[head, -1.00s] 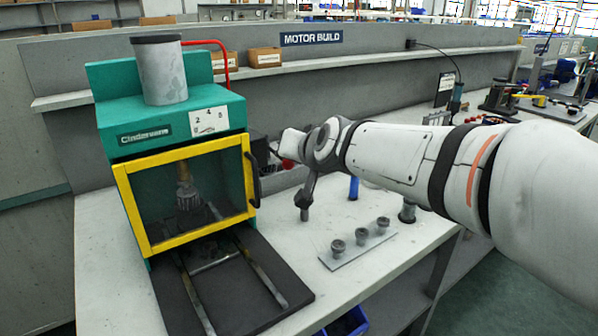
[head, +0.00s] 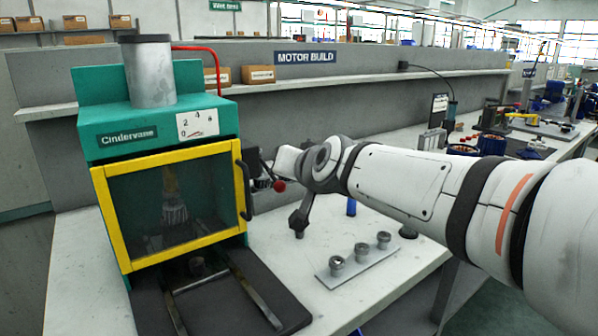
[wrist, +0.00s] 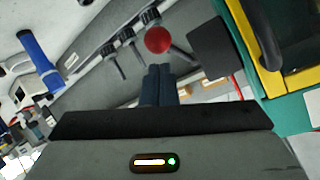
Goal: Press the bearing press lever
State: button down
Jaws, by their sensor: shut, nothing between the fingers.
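The bearing press (head: 165,140) is a green machine with a yellow-framed clear door, at the left of the head view. Its lever has a red ball knob (head: 279,186) on a thin rod at the press's right side. The red knob also shows in the wrist view (wrist: 158,39), its rod running to a dark block (wrist: 210,45) beside the press. My gripper (wrist: 157,72) is shut and empty, its fingertips just below the knob in that picture. I cannot tell whether they touch it. My arm's wrist hides the fingers in the head view.
A plate (head: 335,275) with three metal pieces lies on the white bench right of the press. A blue post (wrist: 40,60) stands nearby. Cardboard boxes (head: 258,74) sit on the back shelf. A dark slab with rails (head: 240,300) lies before the press.

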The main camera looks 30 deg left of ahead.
jog(key=shift+r+p, duration=0.7)
jog(key=shift+r, duration=0.15)
notch_tip(320, 180, up, 3)
jog(key=w+p, duration=0.1)
jog(key=w, duration=0.2)
jog(key=f+v, duration=0.2)
jog(key=v, duration=0.7)
jog(key=shift+s+d+r, duration=0.2)
jog(key=shift+s+d, duration=0.25)
jog(key=shift+s, duration=0.15)
